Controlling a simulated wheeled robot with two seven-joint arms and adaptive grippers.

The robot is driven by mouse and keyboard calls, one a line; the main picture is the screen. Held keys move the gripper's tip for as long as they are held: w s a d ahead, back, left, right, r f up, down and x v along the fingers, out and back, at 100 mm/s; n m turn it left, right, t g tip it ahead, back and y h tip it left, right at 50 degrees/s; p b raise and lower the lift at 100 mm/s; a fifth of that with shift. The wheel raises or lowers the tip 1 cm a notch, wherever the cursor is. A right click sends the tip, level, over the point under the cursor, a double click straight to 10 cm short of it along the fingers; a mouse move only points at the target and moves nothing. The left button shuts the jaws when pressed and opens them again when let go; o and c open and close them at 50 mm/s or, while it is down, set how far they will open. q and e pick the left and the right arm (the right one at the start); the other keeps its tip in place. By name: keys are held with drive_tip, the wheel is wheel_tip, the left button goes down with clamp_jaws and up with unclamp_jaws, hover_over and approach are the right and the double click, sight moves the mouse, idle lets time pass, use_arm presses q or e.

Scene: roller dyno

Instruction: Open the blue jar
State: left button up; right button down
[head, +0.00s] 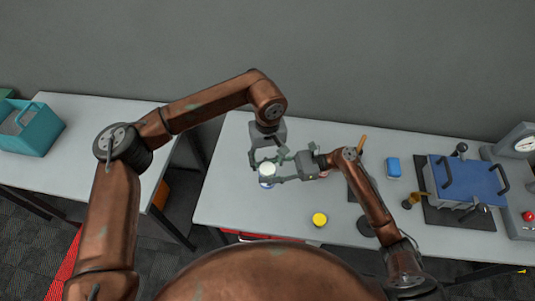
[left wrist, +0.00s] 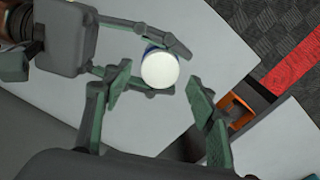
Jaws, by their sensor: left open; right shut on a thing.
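The blue jar (head: 267,184) has a round white lid (head: 267,169) and stands near the left part of the middle table. In the left wrist view the lid (left wrist: 160,69) faces the camera, with a blue rim of the jar (left wrist: 148,48) behind it. My right gripper (head: 272,172) comes from the right and is shut on the jar; its two fingers also show in the left wrist view (left wrist: 160,62), on either side of the jar. My left gripper (head: 268,161) points down above the lid. Its fingers (left wrist: 160,97) are open and apart, with nothing between them touching the lid.
A yellow round thing (head: 320,219) lies near the table's front edge. A blue block (head: 393,167) and a blue-topped machine with handles (head: 466,182) stand to the right, with a gauge (head: 524,144) beyond. A teal bin (head: 30,132) sits on the left table (head: 90,160).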

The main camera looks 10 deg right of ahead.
use_arm(q)
drive_tip(key=shift+f, duration=1.3)
drive_tip(key=shift+c, duration=0.3)
drive_tip(key=c, duration=1.2)
drive_tip(key=shift+o, duration=0.2)
drive_tip(key=n, duration=0.3)
drive_tip(key=o, duration=1.3)
drive_tip(key=shift+r, duration=0.15)
